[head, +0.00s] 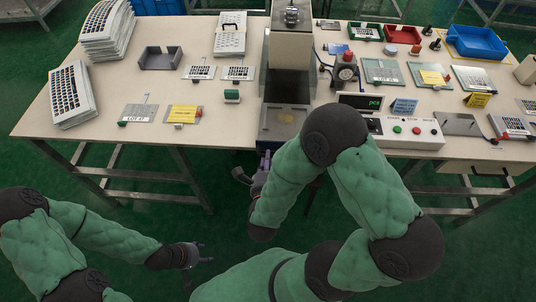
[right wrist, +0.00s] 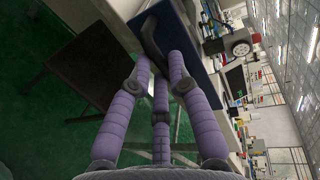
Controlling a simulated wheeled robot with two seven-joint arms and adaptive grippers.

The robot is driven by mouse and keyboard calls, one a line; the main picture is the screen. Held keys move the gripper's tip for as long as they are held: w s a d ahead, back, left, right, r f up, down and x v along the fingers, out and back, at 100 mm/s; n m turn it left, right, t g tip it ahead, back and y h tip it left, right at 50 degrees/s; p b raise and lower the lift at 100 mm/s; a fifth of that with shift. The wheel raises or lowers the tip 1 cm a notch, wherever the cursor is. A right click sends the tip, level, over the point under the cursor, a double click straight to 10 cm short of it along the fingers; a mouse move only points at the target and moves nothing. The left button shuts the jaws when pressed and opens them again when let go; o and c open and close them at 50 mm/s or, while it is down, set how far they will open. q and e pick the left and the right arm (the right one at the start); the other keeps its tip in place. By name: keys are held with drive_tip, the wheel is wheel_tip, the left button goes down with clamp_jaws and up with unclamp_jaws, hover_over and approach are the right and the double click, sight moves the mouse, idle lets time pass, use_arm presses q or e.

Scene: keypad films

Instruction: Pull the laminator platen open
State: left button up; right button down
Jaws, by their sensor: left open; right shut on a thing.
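The laminator (head: 290,60) is a tall grey machine at the middle of the table's front edge. The exact contact is partly hidden. My left gripper (head: 190,257) is open and empty above the green floor.
The pale table (head: 60,115) holds stacks of keypad sheets (head: 106,30) at left. A control box (head: 405,132) with buttons stands right of the laminator. Red and blue trays (head: 476,42) sit at back right. The floor in front of the table is clear.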

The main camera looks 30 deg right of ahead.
drive_tip(key=c, duration=1.2)
unclamp_jaws()
drive_tip(key=shift+w, duration=0.1)
drive_tip(key=shift+o, duration=0.2)
drive_tip(key=v, duration=1.2)
